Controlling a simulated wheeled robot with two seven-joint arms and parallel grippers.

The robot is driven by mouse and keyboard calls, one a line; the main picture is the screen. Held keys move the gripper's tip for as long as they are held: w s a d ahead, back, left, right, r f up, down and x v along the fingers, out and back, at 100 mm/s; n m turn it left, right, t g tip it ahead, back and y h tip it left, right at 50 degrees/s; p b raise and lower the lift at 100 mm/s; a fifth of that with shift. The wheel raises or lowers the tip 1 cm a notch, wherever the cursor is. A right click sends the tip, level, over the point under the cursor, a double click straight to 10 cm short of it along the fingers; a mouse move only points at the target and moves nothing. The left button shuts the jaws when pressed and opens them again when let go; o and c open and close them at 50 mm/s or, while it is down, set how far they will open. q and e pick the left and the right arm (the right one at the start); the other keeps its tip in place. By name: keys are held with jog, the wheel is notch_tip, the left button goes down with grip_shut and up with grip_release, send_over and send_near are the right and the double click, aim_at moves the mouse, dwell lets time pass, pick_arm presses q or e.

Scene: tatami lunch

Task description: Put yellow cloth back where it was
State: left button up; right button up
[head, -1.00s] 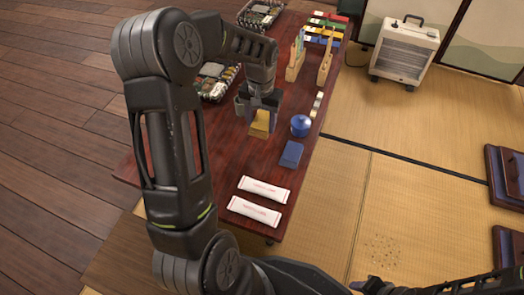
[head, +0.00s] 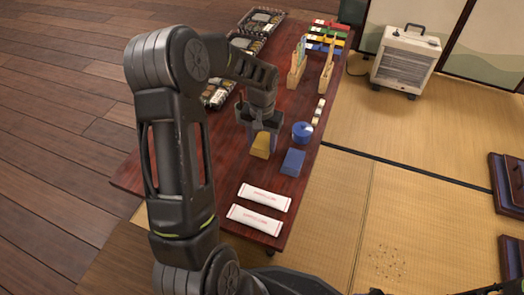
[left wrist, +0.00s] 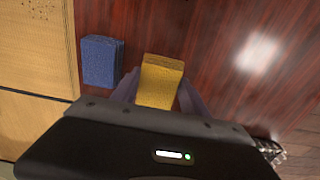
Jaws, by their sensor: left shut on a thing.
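The yellow cloth (head: 260,145) is a small folded block. My left gripper (head: 259,126) is shut on it and points down at the dark red table (head: 215,165). In the left wrist view the yellow cloth (left wrist: 160,82) sits between the fingers. A folded blue cloth (head: 292,162) lies on the table just to its right in the head view, with a gap between them. It also shows left of the yellow cloth in the left wrist view (left wrist: 101,62). I cannot tell whether the yellow cloth touches the table. My right gripper is out of view.
A blue lidded pot (head: 302,132) stands close to the gripper. Two white packets (head: 264,197) lie at the near end. Wooden stands (head: 298,66) and packed food trays (head: 260,22) are farther back. Bare table lies between the yellow cloth and the packets.

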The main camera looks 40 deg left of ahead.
aim_at(262, 142)
pick_arm(q)
notch_tip(262, 142, down, 4)
jog(key=shift+f+b, duration=0.1)
jog(key=shift+b, duration=0.6)
jog(key=o, duration=1.3)
notch_tip(262, 142, up, 12)
jog(key=p, duration=0.5)
